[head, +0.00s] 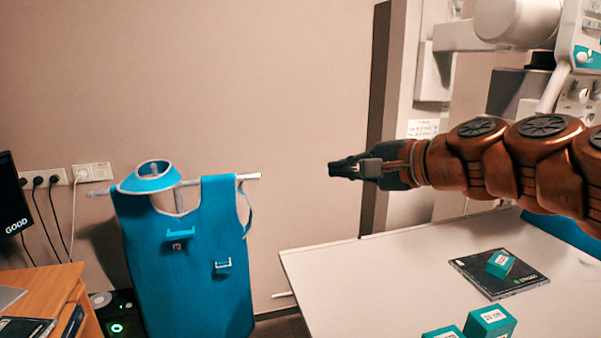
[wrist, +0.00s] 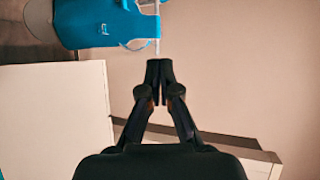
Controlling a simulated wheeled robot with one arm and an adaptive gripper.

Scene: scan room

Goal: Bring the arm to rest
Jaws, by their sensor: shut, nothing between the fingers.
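My orange arm reaches in from the right edge of the head view, stretched out level above the white table. My gripper (head: 338,169) points left and hangs in the air in front of the wall, higher than the tabletop. In the wrist view the two black fingers of my gripper (wrist: 160,66) are together at their tips, with nothing between them. The gripper touches nothing.
A white table (head: 350,275) holds several teal boxes (head: 490,321) and a dark flat case (head: 480,280) with a teal box on it. White equipment (head: 515,20) stands behind my arm. A wooden desk (head: 50,285) is at left.

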